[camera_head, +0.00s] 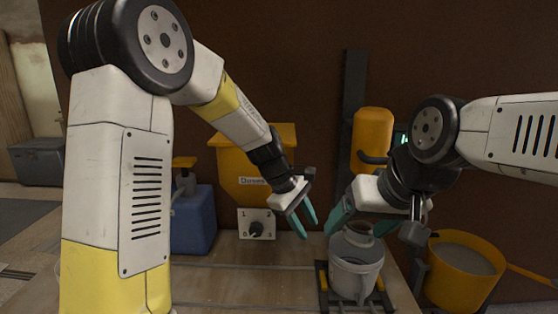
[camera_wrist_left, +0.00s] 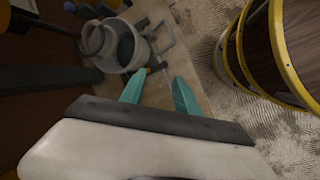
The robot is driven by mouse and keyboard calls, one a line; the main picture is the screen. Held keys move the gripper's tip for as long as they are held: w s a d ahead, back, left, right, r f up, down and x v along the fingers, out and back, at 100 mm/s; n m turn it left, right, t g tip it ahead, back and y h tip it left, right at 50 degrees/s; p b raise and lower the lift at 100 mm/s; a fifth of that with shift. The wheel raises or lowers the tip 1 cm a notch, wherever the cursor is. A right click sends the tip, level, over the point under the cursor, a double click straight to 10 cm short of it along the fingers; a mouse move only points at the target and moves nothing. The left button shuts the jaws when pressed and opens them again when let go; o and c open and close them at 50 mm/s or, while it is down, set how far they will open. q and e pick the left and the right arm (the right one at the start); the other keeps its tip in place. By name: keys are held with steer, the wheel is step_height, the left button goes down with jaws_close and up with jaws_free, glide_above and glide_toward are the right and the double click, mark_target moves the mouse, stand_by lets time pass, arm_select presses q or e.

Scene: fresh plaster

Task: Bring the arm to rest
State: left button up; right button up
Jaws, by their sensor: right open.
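My left arm comes in from the left and bends down to the left gripper (camera_head: 304,222), which hangs in front of the wall with its teal fingers pointing down. In the left wrist view its two fingers (camera_wrist_left: 158,92) stand apart with nothing between them. My right gripper (camera_head: 345,212) comes in from the right, its teal fingers just above and behind the grey jug (camera_head: 357,278). It is open, partly hidden by its own body. I cannot tell whether it touches the jug. The jug also shows in the left wrist view (camera_wrist_left: 130,48), beyond the left fingers.
A yellow dispenser (camera_head: 240,165) with a numbered dial (camera_head: 256,224) is on the wall behind. A blue canister (camera_head: 193,222) stands left of it. A yellow bucket (camera_head: 455,290) with grey contents is at right. The bench (camera_head: 235,283) is clear in the middle.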

arm_select(q)
steer(key=s+a+r+m+t+y, duration=0.1)
steer(key=s+a+r+m+t, duration=0.3)
steer(key=s+a+r, duration=0.55)
steer(key=s+a+r+m+t+y, duration=0.1)
steer(key=s+a+r+m+y, duration=0.1)
steer(key=s+a+m, duration=0.4)
steer(key=s+a, duration=0.3)
steer(key=a, duration=0.3)
steer(key=shift+s+r, duration=0.2)
steer(key=shift+r, duration=0.2)
